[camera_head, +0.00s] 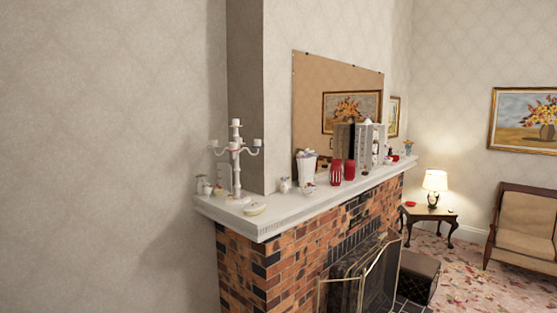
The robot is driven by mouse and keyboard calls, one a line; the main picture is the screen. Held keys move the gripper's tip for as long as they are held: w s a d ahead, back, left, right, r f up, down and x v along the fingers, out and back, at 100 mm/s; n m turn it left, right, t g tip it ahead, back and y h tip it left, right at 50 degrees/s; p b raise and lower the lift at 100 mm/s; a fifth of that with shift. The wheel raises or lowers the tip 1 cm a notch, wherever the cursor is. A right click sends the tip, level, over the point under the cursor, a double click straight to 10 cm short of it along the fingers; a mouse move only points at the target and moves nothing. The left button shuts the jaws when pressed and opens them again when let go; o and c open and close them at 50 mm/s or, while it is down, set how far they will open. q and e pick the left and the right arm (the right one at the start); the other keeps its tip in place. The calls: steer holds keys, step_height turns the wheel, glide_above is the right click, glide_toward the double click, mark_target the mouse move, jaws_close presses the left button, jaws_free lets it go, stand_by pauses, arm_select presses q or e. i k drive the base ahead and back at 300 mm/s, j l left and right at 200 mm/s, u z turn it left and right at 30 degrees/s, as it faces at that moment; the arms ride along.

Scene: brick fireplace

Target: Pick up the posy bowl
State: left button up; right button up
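A small, shallow cream bowl (255,209) sits at the near front edge of the white mantel shelf, just in front of the white candelabra. It may be the posy bowl, but it is too small to tell for sure. A little vase with flowers (408,148) stands at the far end of the same shelf. Neither of my grippers shows in this view.
The white mantel shelf (290,219) tops a brick fireplace (283,268). The candelabra (237,165), a white vase (307,167) and red vases (336,172) crowd it. A brass-framed fire screen (353,279) stands in front. A lamp table (428,215) and armchair (524,228) are right.

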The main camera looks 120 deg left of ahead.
mark_target(388, 161)
steer(key=u, duration=3.25)
steer(key=i+l+z, duration=0.25)
steer(key=i, duration=0.4)
steer(key=i+l+z, duration=0.3)
steer(key=i, duration=0.4)
steer(key=i+z, duration=0.25)
steer(key=i, duration=0.45)
steer(key=i+u, duration=0.2)
steer(key=i, duration=0.55)
steer(key=i+u, duration=0.2)
steer(key=i, duration=0.55)
steer(key=i+l+u, duration=0.2)
steer(key=i, duration=0.55)
steer(key=i+l+u, duration=0.2)
steer(key=i+u, duration=0.3)
steer(key=i+l+u, duration=0.5)
steer(key=i+j, duration=0.05)
